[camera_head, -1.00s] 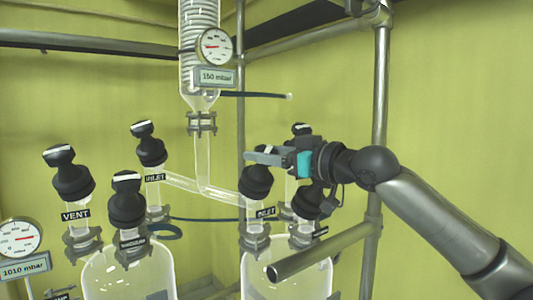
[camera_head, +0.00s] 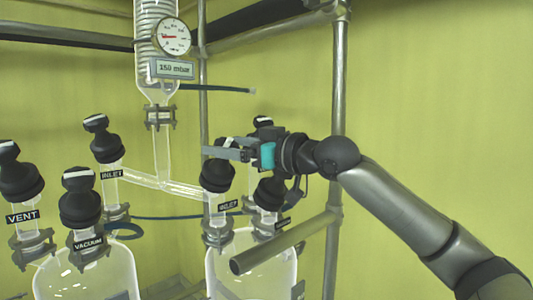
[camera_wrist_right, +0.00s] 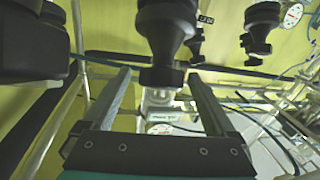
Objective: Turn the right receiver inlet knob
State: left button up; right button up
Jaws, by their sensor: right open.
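The right receiver inlet knob (camera_head: 217,177) is a black, ribbed valve head on a glass neck with an INLET label, above the right glass vessel. My right gripper (camera_head: 222,149) comes in from the right at the level of the knob's top, and its fingers cover part of it. In the right wrist view the open fingers (camera_wrist_right: 160,85) lie on either side of a black knob (camera_wrist_right: 164,35), with a label below it. I cannot tell whether either finger touches it. My left gripper is out of view.
Another black knob (camera_head: 267,190) stands close behind on the right vessel (camera_head: 250,268). A metal rail (camera_head: 285,243) runs just below my right arm. To the left are the left INLET knob (camera_head: 107,148), VACUUM knob (camera_head: 81,200) and VENT knob (camera_head: 20,178). A gauge (camera_head: 173,37) hangs above.

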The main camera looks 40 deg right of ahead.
jog(key=b+v, duration=0.8)
jog(key=v, duration=0.6)
jog(key=shift+s+b, duration=0.3)
dwell(0.3)
